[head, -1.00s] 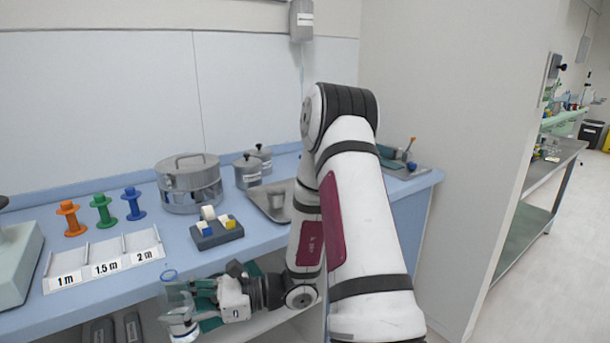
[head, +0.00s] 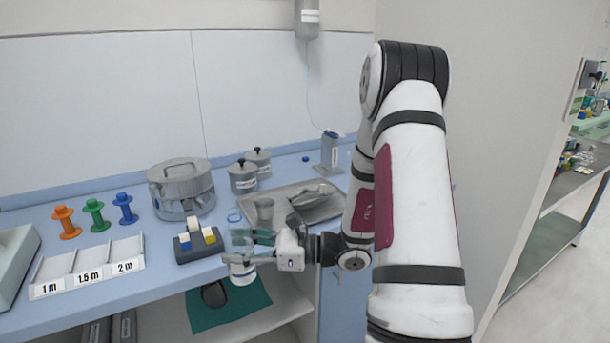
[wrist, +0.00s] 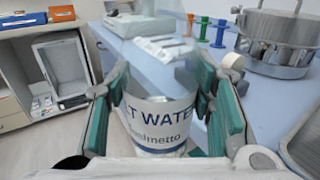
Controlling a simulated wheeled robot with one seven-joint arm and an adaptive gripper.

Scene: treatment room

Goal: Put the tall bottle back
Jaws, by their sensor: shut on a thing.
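The tall bottle (head: 243,273) is clear, with a white label with blue print and a blue ring at its top. My gripper (head: 240,248) is shut on it and holds it roughly upright at the counter's front edge, its lower part below the countertop level. In the wrist view, the bottle's label (wrist: 158,122) reads "T WATER" between the two teal-padded fingers (wrist: 160,105). Its clear upper part is hard to make out against the counter.
Behind are a steel drum (head: 182,188), two lidded canisters (head: 243,178) and a metal tray (head: 325,210) bearing a cup (head: 264,211). Below, a teal cloth (head: 230,312) with a dark object lies on a shelf.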

